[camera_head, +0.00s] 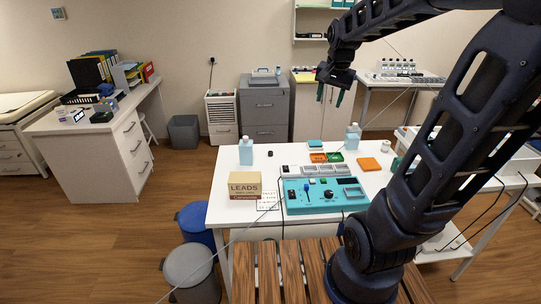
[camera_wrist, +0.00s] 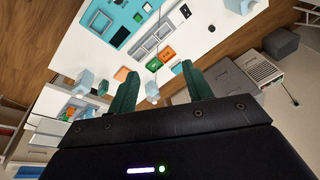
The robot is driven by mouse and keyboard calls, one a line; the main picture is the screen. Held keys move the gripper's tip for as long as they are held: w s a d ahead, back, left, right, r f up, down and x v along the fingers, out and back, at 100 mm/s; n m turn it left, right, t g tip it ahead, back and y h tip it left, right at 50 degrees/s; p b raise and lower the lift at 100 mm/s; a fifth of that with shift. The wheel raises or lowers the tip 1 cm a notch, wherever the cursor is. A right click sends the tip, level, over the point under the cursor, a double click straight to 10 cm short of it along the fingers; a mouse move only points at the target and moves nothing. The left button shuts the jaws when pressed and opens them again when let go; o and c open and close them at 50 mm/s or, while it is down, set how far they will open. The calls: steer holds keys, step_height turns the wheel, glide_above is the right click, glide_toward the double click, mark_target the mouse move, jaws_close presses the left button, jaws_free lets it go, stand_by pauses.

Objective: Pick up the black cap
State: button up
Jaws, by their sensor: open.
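A small dark piece (camera_head: 270,153) lies on the white table, right of the left pale-blue bottle. It looks like the black cap, but it is too small to be sure. My gripper (camera_head: 330,94) is raised in the air above the back of the table, well apart from this piece. Its two green fingers (camera_wrist: 160,70) are spread with nothing between them.
The table (camera_head: 228,180) also bears a teal console (camera_head: 300,204), a LEADS box (camera_head: 245,186), pale-blue bottles (camera_head: 246,152) (camera_head: 352,138), an orange block (camera_head: 369,164) and green and orange trays (camera_head: 335,157). Grey cabinets (camera_head: 264,105) stand behind. A desk (camera_head: 130,145) is at left.

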steer(key=w+a+f+m+g, duration=0.1)
steer(key=w+a+f+m, duration=0.25)
steer(key=w, duration=0.75)
steer(key=m+g+h, duration=0.2)
steer(key=m, duration=0.7)
glide_above(270, 152)
steer(key=a, duration=0.1)
step_height(270, 152, down, 26)
steer(key=f, duration=0.7)
steer(key=d+f, duration=0.1)
steer(key=f, duration=0.2)
steer(key=shift+f, duration=0.4)
steer(key=shift+c, duration=0.2)
steer(key=c, duration=1)
